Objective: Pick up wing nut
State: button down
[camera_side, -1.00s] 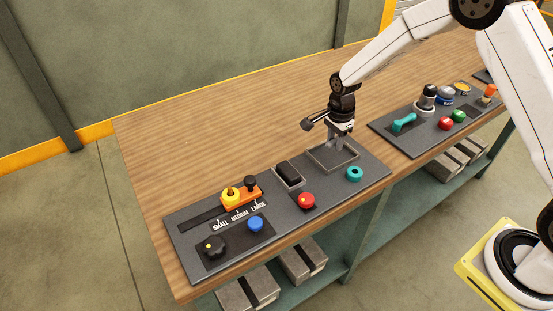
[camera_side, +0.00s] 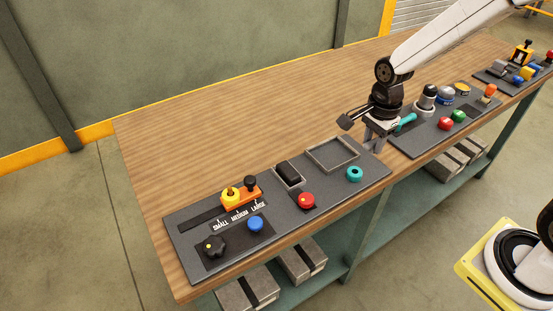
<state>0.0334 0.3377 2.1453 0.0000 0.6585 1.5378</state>
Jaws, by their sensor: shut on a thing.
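My gripper (camera_side: 375,144) is at the right end of the near control panel (camera_side: 320,192), by the gap before the second panel. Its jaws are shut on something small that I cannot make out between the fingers. I cannot make out a wing nut for certain. The square grey tray (camera_side: 345,164) on the near panel is left of the gripper and looks empty. A teal handle-shaped part (camera_side: 407,121) on the second panel is just right of the gripper, partly hidden behind my wrist.
Red (camera_side: 446,124) and green (camera_side: 459,115) buttons stand on the second panel. The wooden bench (camera_side: 260,130) behind is clear.

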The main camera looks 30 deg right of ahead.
jog(key=shift+s+r, duration=0.2)
jog(key=shift+s, duration=0.3)
jog(key=shift+s+r, duration=0.2)
jog(key=shift+s, duration=0.25)
jog(key=w+a+n, duration=0.3)
jog(key=w+a, duration=0.8)
jog(key=a, duration=0.3)
jog(key=w+a+n, duration=0.1)
jog(key=a, duration=0.4)
jog(key=w+a+n, duration=0.1)
jog(key=a, duration=0.5)
jog(key=w+a+n, duration=0.1)
jog(key=a, duration=0.5)
jog(key=shift+f, duration=0.35)
jog(key=shift+f, duration=0.2)
